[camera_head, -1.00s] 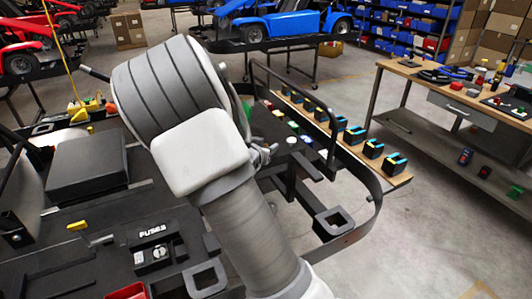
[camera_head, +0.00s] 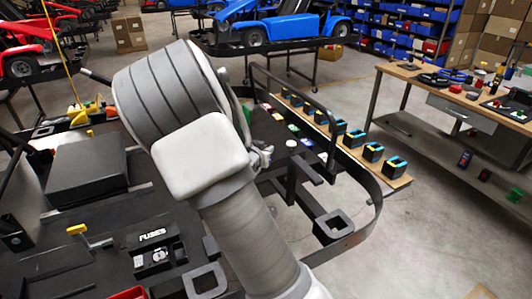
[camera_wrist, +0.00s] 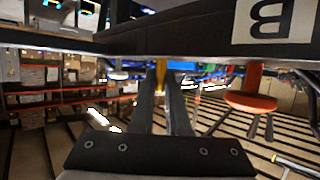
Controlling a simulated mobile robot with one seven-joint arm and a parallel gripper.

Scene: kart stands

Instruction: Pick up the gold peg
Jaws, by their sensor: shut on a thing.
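In the wrist view, my gripper (camera_wrist: 160,85) has its two long dark fingers close together. Between their tips shows a narrow gold piece, the gold peg (camera_wrist: 161,74), and the fingers are shut on it. The peg's upper end meets or passes behind a dark horizontal edge; I cannot tell whether it touches it. In the head view my arm's thick grey and white links cover the gripper and the peg, so neither can be made out there.
A black cart with a fuse box (camera_head: 158,252) lies around my arm. Small black, blue and yellow boxes (camera_head: 395,167) line a wooden strip along its right side. A dark panel marked B (camera_wrist: 277,20) is close in the wrist view. A workbench (camera_head: 450,95) stands right, across bare floor.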

